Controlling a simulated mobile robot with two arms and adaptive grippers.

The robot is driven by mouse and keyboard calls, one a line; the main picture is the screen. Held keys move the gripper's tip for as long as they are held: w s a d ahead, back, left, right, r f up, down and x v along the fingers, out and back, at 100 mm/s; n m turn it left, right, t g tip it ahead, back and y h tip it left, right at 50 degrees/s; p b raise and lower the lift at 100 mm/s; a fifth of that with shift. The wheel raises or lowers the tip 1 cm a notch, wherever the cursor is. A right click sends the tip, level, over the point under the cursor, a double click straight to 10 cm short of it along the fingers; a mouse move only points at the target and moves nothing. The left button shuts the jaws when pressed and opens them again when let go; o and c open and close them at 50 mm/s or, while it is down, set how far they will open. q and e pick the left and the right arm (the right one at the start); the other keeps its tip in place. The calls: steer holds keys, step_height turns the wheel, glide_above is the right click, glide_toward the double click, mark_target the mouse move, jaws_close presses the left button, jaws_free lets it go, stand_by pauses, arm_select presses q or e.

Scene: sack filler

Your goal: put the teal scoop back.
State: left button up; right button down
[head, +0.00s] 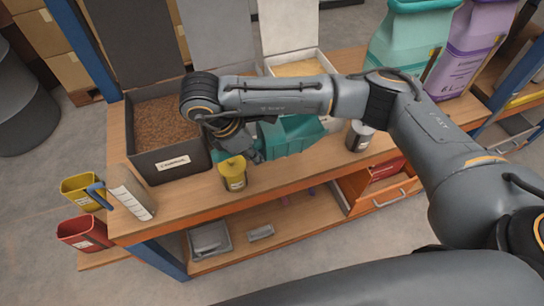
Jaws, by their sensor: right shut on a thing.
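The teal scoop (291,136) shows in the head view at the middle of the wooden bench, below my right forearm. My right gripper (250,146) is at the scoop's left end and is shut on it. My wrist and forearm hide the scoop's upper part and most of the fingers. I cannot tell whether the scoop touches the bench top. My left gripper is not in view.
A dark bin (150,166) of brown grain stands left of my gripper, lid open. A paler bin (326,68) stands behind my forearm. An orange drawer (372,202) is open.

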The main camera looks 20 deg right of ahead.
steer(key=w+d+f, duration=0.1)
steer(key=w+f, duration=0.1)
steer(key=f, duration=0.1)
steer(key=w+d+f+b, duration=0.1)
steer(key=w+d+f, duration=0.1)
steer(key=f, duration=0.2)
steer(key=w+d+f+b, duration=0.1)
steer(key=d+f, duration=0.1)
steer(key=f, duration=0.1)
steer(key=shift+w+d+f, duration=0.2)
steer(key=shift+w, duration=0.2)
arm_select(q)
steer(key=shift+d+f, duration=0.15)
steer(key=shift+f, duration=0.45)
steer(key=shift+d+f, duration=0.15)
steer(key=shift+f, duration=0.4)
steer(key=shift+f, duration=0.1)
